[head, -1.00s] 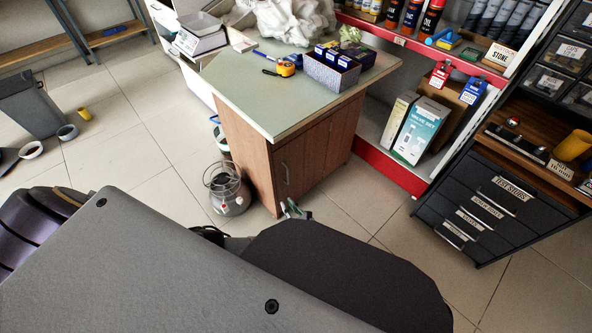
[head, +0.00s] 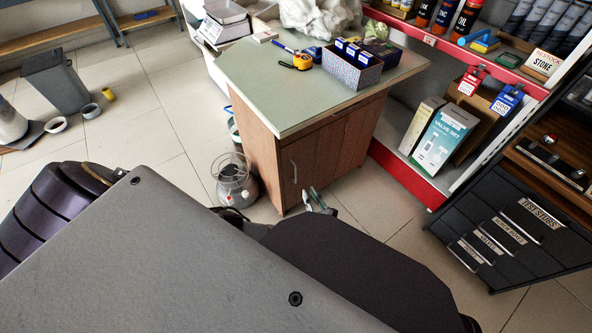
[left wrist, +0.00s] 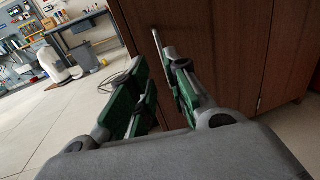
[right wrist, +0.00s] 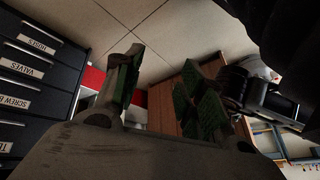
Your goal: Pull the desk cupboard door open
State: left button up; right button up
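The desk (head: 270,87) has a brown wooden cupboard door (head: 313,165) with a slim upright metal handle (head: 293,171) near the door's left edge. The door looks shut. In the head view my left gripper's tips (head: 315,198) show low in front of the door, just below and right of the handle; my forearm hides the rest. In the left wrist view the left gripper (left wrist: 158,72) is open, with green-padded fingers apart, and the handle (left wrist: 156,42) appears just beyond the fingertips. In the right wrist view my right gripper (right wrist: 160,75) is open and empty.
A round metal-and-glass container (head: 235,183) stands on the floor left of the desk. A red-edged shelf (head: 405,172) and a dark drawer cabinet (head: 510,225) stand to the right. A patterned box (head: 352,68) and tape measure (head: 301,62) lie on the desktop. The tiled floor at left is mostly open.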

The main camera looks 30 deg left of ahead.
pick_arm(q)
jog(key=shift+b+x, duration=1.9)
jog(key=shift+x, duration=5)
pick_arm(e)
notch_tip(320, 180, down, 8)
jog(key=a+t+y, duration=0.1)
jog(key=shift+w+a+r+m+t, duration=0.2)
jog(key=shift+a+m+t, duration=0.1)
jog(key=shift+m, duration=0.1)
pick_arm(q)
grip_shut()
